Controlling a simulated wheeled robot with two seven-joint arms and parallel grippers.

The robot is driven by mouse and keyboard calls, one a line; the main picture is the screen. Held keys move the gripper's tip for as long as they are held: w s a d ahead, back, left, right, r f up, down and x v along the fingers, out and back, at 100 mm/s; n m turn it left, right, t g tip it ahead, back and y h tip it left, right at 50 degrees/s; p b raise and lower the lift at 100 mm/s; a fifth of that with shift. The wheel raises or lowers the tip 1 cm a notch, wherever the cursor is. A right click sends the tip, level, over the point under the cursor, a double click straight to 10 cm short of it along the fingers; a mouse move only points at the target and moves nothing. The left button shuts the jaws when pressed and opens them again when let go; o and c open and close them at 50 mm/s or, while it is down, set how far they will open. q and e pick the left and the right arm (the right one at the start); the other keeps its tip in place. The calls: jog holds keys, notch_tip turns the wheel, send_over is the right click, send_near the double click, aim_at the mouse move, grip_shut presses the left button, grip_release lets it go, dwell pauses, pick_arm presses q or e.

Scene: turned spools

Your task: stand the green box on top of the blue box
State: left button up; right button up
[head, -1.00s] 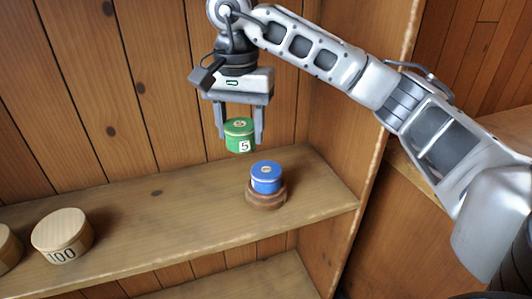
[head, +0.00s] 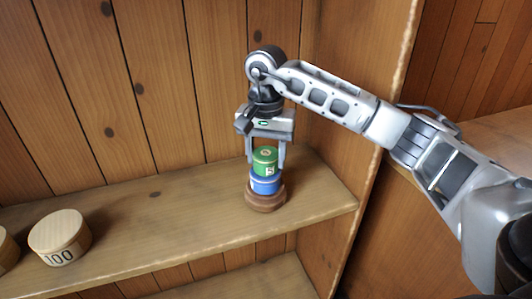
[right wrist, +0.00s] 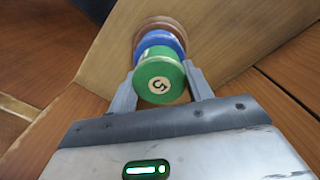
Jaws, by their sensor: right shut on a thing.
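The green box appears to touch the blue box's top, though a small gap cannot be ruled out. The blue box sits on a round brown wooden base on the shelf. In the right wrist view the green box (right wrist: 160,80) is between the fingers, with the blue box (right wrist: 158,42) behind it. My left gripper is not in view.
The brown wooden base (head: 265,202) stands near the right end of the shelf (head: 165,210). A pale round box marked 100 (head: 58,232) stands at the left, with another partly cut off beside it. The shelf between is clear. A side panel (head: 365,110) bounds the right.

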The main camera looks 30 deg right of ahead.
aim_at(266, 152)
jog(key=shift+f, duration=0.15)
jog(key=o, duration=1)
jog(key=shift+c, duration=0.2)
pick_arm(q)
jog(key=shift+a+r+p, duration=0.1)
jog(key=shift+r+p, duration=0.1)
jog(key=shift+p, duration=0.55)
pick_arm(e)
notch_tip(266, 152, up, 12)
jog(key=shift+r, duration=0.2)
